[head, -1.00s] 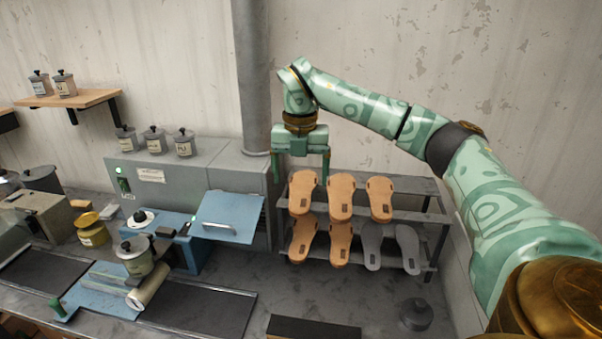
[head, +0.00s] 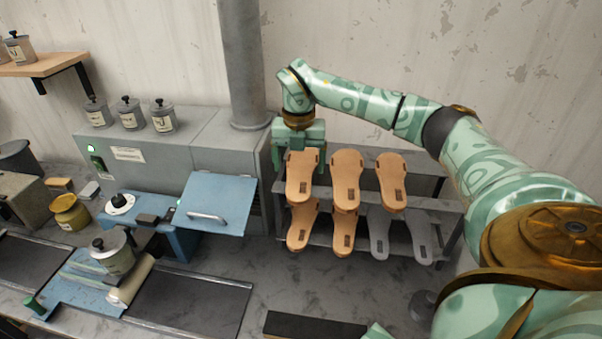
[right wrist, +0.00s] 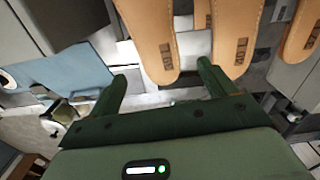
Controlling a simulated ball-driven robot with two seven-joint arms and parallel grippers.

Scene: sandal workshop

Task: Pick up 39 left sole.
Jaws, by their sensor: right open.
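Tan soles stand tilted on a grey two-level rack (head: 438,188). The upper level holds a left tan sole (head: 300,178), a middle one (head: 345,180) and a right one (head: 390,182). Two tan soles (head: 301,226) and two grey soles (head: 380,232) are on the lower level. Their size marks are too small to read, so I cannot tell which is 39 left. My right gripper (head: 299,158) is open at the upper left sole, which partly hides it. In the right wrist view, a tan sole (right wrist: 152,32) shows between the fingers (right wrist: 162,72); contact is unclear.
A grey machine (head: 165,160) with a blue lid plate (head: 214,205) stands left of the rack. A yellow jar (head: 70,212) and a lidded grey pot (head: 113,252) stand further left. A dark block (head: 315,326) lies at the front; bare bench shows behind it.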

